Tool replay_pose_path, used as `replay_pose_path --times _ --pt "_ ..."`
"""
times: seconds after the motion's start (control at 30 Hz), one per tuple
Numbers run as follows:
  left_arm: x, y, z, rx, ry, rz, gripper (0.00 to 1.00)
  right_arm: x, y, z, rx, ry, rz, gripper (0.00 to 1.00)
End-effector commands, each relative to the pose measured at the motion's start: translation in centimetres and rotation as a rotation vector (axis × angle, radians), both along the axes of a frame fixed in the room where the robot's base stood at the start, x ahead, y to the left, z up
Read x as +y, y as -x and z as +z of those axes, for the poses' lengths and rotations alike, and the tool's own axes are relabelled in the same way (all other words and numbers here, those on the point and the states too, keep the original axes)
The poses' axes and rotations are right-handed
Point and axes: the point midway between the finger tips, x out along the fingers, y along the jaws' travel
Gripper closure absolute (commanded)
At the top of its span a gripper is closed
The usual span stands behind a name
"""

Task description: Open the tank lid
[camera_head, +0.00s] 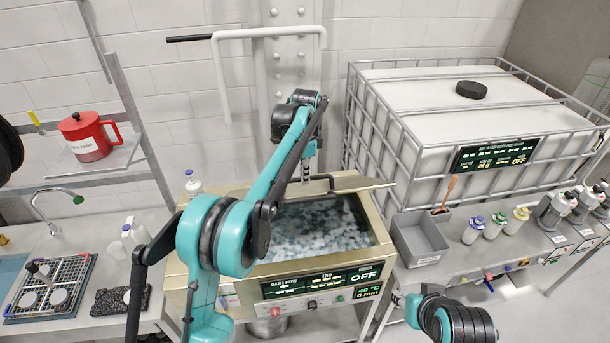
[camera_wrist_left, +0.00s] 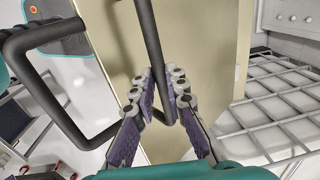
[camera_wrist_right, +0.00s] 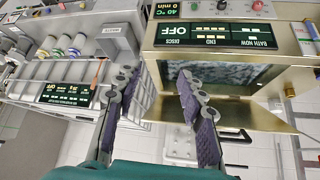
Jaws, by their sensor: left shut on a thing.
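The tank (camera_head: 225,275) is a brass-coloured bath with bluish-white contents showing through its open top. Its tan lid (camera_head: 358,184) is at the back of the opening, raised off it; the panel fills the middle of the left wrist view (camera_wrist_left: 200,60). The lid's dark bar handle (camera_wrist_left: 150,40) runs between my left fingers. My left gripper (camera_wrist_left: 160,95) is shut on this handle; in the head view it is at the lid, partly hidden by my arm. My right gripper (camera_wrist_right: 152,85) is open and empty, with the tank and lid beyond its fingers.
A white caged container (camera_head: 400,150) stands right of the tank. A grey bin (camera_head: 418,238) and several bottles stand on the right bench. A red jug (camera_head: 87,137) is on the left shelf. A white pipe (camera_head: 262,33) crosses the wall behind.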

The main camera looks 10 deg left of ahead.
Motion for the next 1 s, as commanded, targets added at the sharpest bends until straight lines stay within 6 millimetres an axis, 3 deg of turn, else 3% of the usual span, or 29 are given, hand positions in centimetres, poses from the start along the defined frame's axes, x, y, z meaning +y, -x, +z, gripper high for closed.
replay_pose_path --times 0.03,0.17,0.27,0.47,0.6,0.73,1.0 --pt "0.4 -0.4 -0.3 -0.009 -0.005 0.004 1.00 0.0 0.0 -0.1 0.000 0.000 0.000 0.65" --pt "0.4 -0.4 -0.3 -0.010 -0.005 0.004 1.00 0.2 -0.4 -0.2 -0.005 0.035 0.040 1.00" --pt "0.4 -0.4 -0.3 -0.010 -0.005 0.004 1.00 0.7 -1.6 -0.5 -0.020 0.148 0.156 1.00" --pt "0.4 -0.4 -0.3 -0.010 -0.005 0.005 1.00 3.9 -5.9 -1.2 -0.095 0.611 0.618 1.00" --pt "0.4 -0.4 -0.3 -0.010 -0.005 0.005 1.00 8.0 -8.6 -1.5 -0.171 1.009 0.974 1.00" --pt "0.4 -0.4 -0.3 -0.010 -0.005 0.005 1.00 12.9 -10.0 -1.4 -0.250 1.402 1.268 1.00" --pt "0.4 -0.4 -0.3 -0.010 -0.005 0.005 1.00 23.0 -8.8 -0.7 -0.403 2.187 1.644 1.00"
